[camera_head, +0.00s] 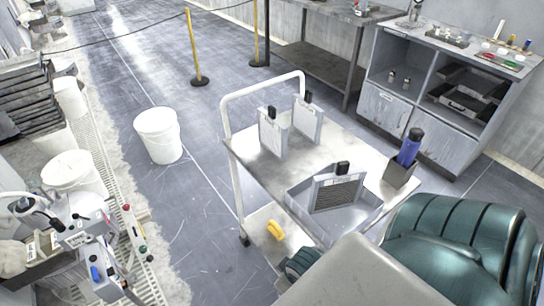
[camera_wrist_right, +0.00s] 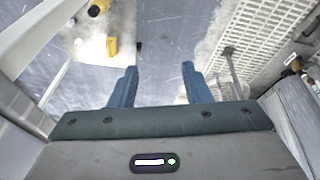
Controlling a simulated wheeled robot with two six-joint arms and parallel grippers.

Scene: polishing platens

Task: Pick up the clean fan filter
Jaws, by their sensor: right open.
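Two pale, framed filters with black handles stand upright on the cart top: a left one (camera_head: 272,137) and a right one (camera_head: 308,120). A third filter (camera_head: 338,194), with a darker grey, slatted face, stands in a shallow metal tray (camera_head: 361,219) at the cart's near end. No readable label tells which is the clean fan filter. My right gripper (camera_wrist_right: 158,72) is open and empty in the right wrist view, with floor between its blue fingers. In the head view its fingers are hidden, low beside the cart's near end. My left gripper is not in view.
The cart (camera_head: 250,158) has a white handle rail on its far left side. A yellow object (camera_head: 275,230) lies on its lower shelf. A blue bottle (camera_head: 410,147) stands in a grey holder at the right edge. A white bucket (camera_head: 158,135) stands on the floor leftward.

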